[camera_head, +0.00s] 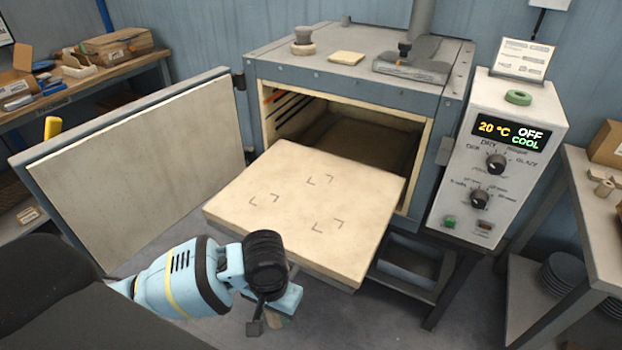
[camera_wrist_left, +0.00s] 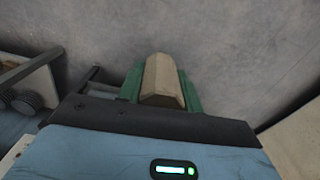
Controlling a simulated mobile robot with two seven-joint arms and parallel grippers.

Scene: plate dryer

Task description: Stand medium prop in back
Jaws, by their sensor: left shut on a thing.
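My left gripper (camera_head: 277,311) is low in front of the shelf's near edge, pointing down. In the left wrist view the green fingers are shut on a short beige faceted prop (camera_wrist_left: 161,80). In the head view the gripper mostly hides this prop. The cream shelf (camera_head: 235,213) is pulled out of the open dryer (camera_head: 352,87). Its top is bare except for three pairs of printed corner marks: a back pair (camera_head: 320,180), a left pair (camera_head: 264,199) and a right front pair (camera_head: 329,224). My right gripper is not in view.
The dryer door (camera_head: 150,160) stands open on the left. A control box (camera_head: 505,150) reading 20 °C, OFF and COOL is on the right. A side table (camera_head: 590,215) with small pieces (camera_head: 604,187) is at far right. A cluttered bench (camera_head: 85,85) is at back left.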

